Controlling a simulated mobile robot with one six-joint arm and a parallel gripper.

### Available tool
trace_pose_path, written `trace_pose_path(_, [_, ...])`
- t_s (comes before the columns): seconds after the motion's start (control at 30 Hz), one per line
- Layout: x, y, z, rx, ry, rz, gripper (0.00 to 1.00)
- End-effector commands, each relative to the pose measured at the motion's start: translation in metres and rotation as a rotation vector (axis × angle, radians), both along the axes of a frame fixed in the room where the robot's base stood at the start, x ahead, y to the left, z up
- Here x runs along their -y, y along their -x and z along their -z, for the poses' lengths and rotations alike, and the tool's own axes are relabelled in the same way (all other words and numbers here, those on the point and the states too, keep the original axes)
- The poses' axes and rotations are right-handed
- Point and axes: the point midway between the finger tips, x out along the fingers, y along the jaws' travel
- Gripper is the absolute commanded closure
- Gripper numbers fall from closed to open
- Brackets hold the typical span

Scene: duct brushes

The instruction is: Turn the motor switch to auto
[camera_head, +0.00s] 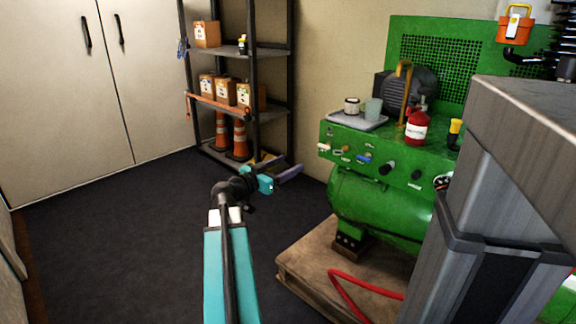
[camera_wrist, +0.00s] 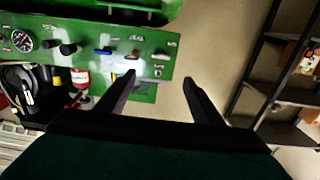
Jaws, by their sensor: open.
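The green compressor's control panel (camera_head: 375,160) carries a row of small controls, with labels too small to read. They include a blue lever (camera_head: 363,158), two black knobs (camera_head: 386,168) and small pale switches (camera_head: 324,148) at the left end. I cannot tell which one is the motor switch. In the wrist view the panel (camera_wrist: 85,60) is at upper left, with the blue lever (camera_wrist: 102,50) near its middle. My gripper (camera_head: 284,166) is open and empty, left of the panel and apart from it. Its two fingers (camera_wrist: 158,78) show in the wrist view, the left one overlapping the panel's end.
A red bottle (camera_head: 416,128) and a tray (camera_head: 360,122) with cups stand on the compressor. A grey cabinet (camera_head: 530,140) blocks the right foreground. A shelf (camera_head: 250,115) with boxes and cones stands behind my gripper. The dark floor (camera_head: 120,230) at left is clear.

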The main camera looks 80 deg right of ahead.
Motion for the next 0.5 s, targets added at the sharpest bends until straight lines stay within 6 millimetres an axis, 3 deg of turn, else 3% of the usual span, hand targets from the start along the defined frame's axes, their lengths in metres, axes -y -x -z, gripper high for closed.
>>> trace_pose_path(0.5, [-0.057, -0.032, -0.002, -0.001, 0.000, -0.002, 0.39])
